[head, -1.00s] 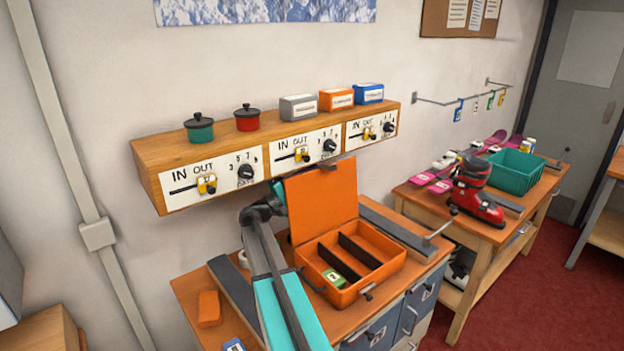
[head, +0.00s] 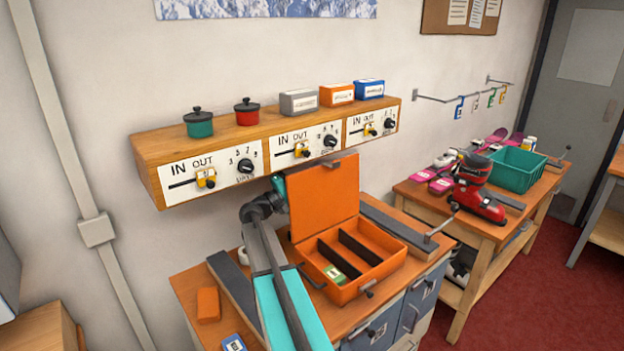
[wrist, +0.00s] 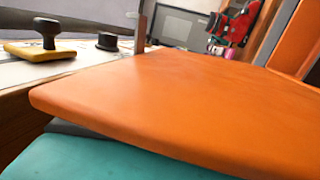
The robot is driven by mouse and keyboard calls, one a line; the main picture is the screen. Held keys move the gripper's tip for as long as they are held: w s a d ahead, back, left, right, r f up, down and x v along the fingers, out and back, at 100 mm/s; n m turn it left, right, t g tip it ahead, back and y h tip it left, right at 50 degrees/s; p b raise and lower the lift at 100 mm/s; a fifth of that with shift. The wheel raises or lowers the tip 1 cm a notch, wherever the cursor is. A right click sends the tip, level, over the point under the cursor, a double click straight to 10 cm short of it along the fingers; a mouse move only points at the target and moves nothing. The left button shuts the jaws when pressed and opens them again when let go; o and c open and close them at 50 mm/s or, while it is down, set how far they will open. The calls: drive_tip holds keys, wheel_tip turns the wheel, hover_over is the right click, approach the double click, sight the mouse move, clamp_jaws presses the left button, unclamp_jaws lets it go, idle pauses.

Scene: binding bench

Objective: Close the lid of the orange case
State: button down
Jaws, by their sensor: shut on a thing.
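The orange case (head: 377,288) sits on the bench with its lid (head: 326,200) standing up, open, at the back. The case shows dark dividers and a small green-and-white item (head: 335,273) in the left compartment. My gripper (head: 283,188) is at the upper left edge of the lid and shut on it; the lid hides most of it in the head view. In the wrist view the lid (wrist: 180,100) fills the middle as a broad orange panel. A teal finger with a dark pad lies along its underside; the other finger is out of view.
A wooden shelf (head: 250,155) with dials, sliders, pots and small boxes runs along the wall close above and behind the lid. An orange block (head: 208,305) lies at the bench's left. A second bench at right holds a red boot (head: 478,195) and green basket (head: 515,170).

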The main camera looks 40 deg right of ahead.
sight(327, 182)
drive_tip(key=shift+s+a+m+g+y+b, duration=0.15)
drive_tip(key=shift+s+a+m+g+b, duration=0.15)
drive_tip(key=shift+s+m+b, duration=1.2)
drive_tip(key=shift+s+a+m+g+y+b, duration=0.15)
drive_tip(key=shift+s+m+g+b, duration=0.45)
drive_tip(key=shift+s+b, duration=1.55)
drive_tip(key=s+a+f+m+g+y+b, duration=0.1)
drive_tip(key=s+f+m+b, duration=0.2)
drive_tip(key=b, duration=0.6)
drive_tip(key=s+a+f+m+g+y+b, duration=0.1)
drive_tip(key=s+f+m+b, duration=0.3)
drive_tip(key=s+m+b, duration=0.4)
drive_tip(key=shift+s+m+y+b, duration=0.3)
drive_tip(key=shift+s+b, duration=0.6)
drive_tip(key=shift+s, duration=0.25)
